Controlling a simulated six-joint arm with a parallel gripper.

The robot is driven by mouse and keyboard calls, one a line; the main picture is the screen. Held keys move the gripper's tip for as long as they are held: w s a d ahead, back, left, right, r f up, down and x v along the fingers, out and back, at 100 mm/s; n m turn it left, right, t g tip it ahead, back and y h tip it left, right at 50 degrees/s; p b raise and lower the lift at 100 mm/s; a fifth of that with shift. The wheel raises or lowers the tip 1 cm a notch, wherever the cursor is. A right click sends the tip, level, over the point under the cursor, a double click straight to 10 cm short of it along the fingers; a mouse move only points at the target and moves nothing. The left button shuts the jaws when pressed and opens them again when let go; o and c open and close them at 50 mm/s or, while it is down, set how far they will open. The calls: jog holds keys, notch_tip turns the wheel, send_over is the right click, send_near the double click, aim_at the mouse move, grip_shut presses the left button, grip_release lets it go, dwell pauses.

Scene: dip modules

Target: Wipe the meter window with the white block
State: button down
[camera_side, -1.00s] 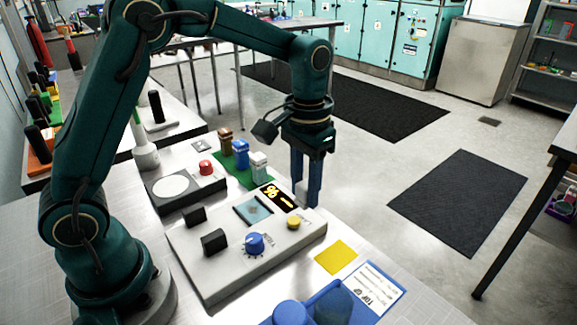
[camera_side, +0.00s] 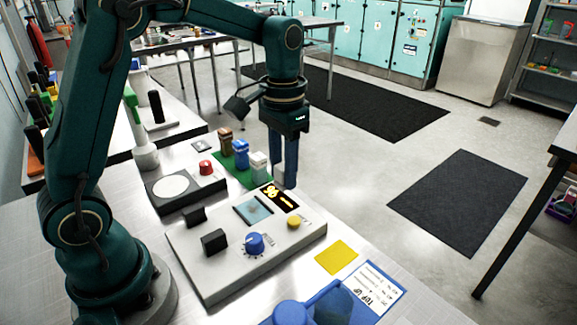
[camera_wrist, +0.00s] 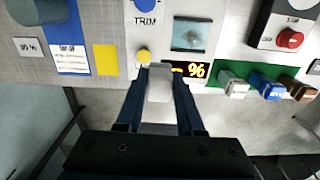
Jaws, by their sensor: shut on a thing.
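My gripper (camera_wrist: 160,85) is shut on the white block (camera_wrist: 159,88), which sits between its two dark blue fingers in the wrist view. In the side view my gripper (camera_side: 281,178) is at the far edge of the grey panel (camera_side: 205,265), and the block is mostly hidden by the fingers. The meter window (camera_side: 253,210) is a bluish square on the panel with a dark smudge. It also shows in the wrist view (camera_wrist: 189,35), ahead and slightly right of the block, apart from it.
A lit % display (camera_side: 279,197) lies between gripper and window. A yellow button (camera_side: 294,222) and blue knob (camera_side: 255,243) stand on the panel. A red button (camera_side: 205,167) is farther left.

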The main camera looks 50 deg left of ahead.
jog(key=s+a, duration=0.1)
jog(key=s, duration=0.3)
send_over(261, 221)
jog(key=shift+f, duration=2.75)
notch_tip(261, 221, down, 2)
jog(key=shift+s+f, duration=0.1)
jog(key=shift+f, duration=0.05)
jog(key=shift+a, duration=3.45)
jog(key=shift+d, duration=3.45)
notch_tip(261, 221, up, 3)
jog(key=shift+f, duration=0.2)
notch_tip(261, 221, up, 6)
jog(key=shift+f, duration=0.1)
jog(key=shift+f, duration=0.15)
